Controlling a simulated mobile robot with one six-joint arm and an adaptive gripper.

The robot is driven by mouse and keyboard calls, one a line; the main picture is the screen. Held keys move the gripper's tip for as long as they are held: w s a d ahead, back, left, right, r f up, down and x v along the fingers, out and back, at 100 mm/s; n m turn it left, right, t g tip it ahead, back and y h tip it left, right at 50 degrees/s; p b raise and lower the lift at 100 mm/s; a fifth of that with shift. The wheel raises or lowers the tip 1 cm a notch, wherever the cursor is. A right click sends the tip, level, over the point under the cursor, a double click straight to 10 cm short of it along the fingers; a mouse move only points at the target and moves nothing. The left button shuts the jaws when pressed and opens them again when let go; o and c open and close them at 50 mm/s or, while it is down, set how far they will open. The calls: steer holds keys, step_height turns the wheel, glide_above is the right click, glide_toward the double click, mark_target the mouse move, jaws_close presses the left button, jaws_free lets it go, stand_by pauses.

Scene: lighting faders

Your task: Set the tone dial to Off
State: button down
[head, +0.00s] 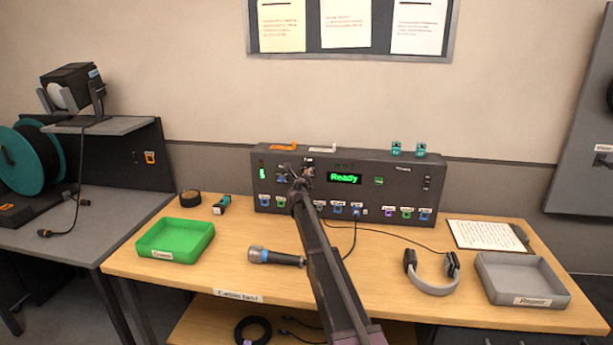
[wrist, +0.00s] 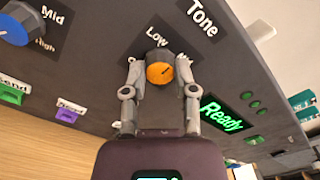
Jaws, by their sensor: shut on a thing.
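The tone dial (wrist: 165,73) is an orange round knob on the dark control panel (head: 400,180), under the printed word Tone in the wrist view. The word Low shows beside it. A short dark mark shows on its face, but which setting it points to is unclear. The Off label cannot be read. My gripper (wrist: 160,66) has one finger on each side of the dial and is shut on it. In the head view my gripper (head: 301,182) is at the panel front and mostly hides the dial.
A blue dial (wrist: 14,30) marked Mid is to the left. A green Ready display (head: 345,178) is right of my gripper. On the wooden table are a green tray (head: 145,247), a flashlight (head: 276,257), headphones (head: 432,280) and a grey tray (head: 545,299). Cables hang from the panel.

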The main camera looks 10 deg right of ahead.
steer(key=n, duration=2.7)
steer(key=shift+w, duration=0.15)
stand_by(0.3)
steer(key=shift+c, duration=2)
jaws_free()
steer(key=v, duration=1.2)
